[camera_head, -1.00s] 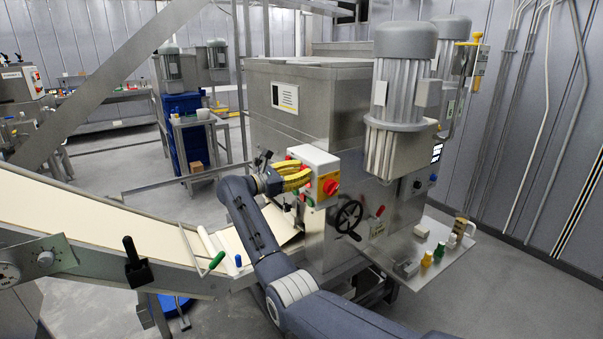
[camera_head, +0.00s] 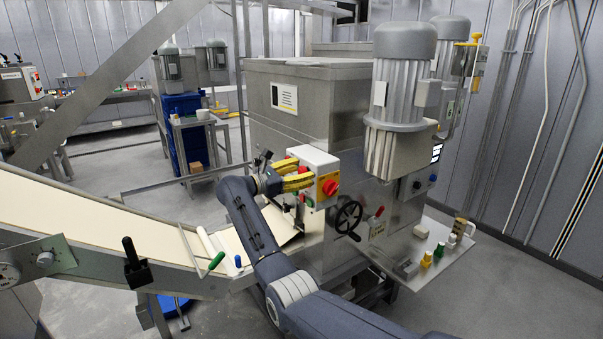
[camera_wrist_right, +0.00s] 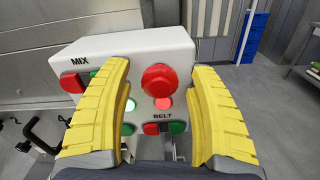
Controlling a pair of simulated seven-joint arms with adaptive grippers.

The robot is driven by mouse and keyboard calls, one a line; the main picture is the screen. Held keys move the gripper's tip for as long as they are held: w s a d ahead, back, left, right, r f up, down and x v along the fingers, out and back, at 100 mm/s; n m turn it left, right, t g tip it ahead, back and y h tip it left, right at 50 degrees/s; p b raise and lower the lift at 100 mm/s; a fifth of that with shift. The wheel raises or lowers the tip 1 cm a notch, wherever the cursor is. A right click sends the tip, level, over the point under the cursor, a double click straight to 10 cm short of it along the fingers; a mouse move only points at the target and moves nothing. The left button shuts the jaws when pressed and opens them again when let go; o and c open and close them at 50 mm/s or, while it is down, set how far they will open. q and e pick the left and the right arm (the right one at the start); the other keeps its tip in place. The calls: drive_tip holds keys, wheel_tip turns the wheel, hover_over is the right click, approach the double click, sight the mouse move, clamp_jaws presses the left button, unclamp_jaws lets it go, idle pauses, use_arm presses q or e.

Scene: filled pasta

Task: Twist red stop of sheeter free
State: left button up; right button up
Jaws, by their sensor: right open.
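The red stop (camera_wrist_right: 160,80) is a round mushroom button on the front of a white control box (camera_wrist_right: 190,50), shown in the wrist view. In the head view the box (camera_head: 320,158) is on the sheeter's side, and my yellow fingers largely hide its button face. My right gripper (camera_head: 308,174) is at that face with its fingers apart. In the wrist view its two ribbed yellow fingers (camera_wrist_right: 160,95) stand either side of the red stop, with a narrow visible gap on each side. My left gripper is not in view.
Labelled MIX and BELT buttons (camera_wrist_right: 165,128) sit around the stop. A red rotary knob (camera_head: 331,187) on a yellow plate is on the box's adjoining side. A black handwheel (camera_head: 348,216) is below right. The pale conveyor belt (camera_head: 110,220) slopes in from the left.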

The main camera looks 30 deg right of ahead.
drive_tip(key=a, duration=1.2)
drive_tip(key=shift+s, duration=0.25)
